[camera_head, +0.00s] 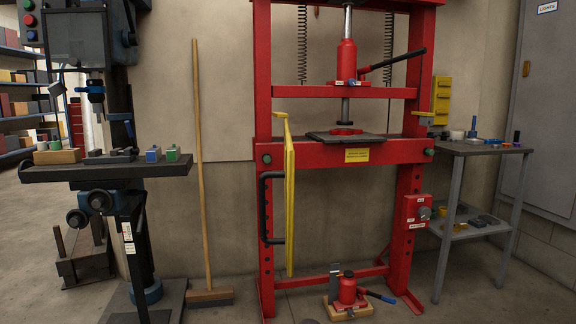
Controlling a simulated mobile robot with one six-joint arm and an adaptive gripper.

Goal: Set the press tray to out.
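The red shop press (262,100) stands against the wall in the middle of the head view. A flat dark plate, which looks like the press tray (322,137), lies on the red bed beam below the ram (346,106). A red lobed piece (345,131) sits on the plate. The plate's front edge shows just above a yellow label (357,155); I cannot tell how far it sits out. A yellow guard panel (290,200) with a black handle (265,208) stands nearly edge-on at the press's left side. My gripper is not in view.
A drill press with a dark table (105,171) stands left, and a broom (201,170) leans beside it. A grey side table (470,149) is right. The front floor is mostly clear.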

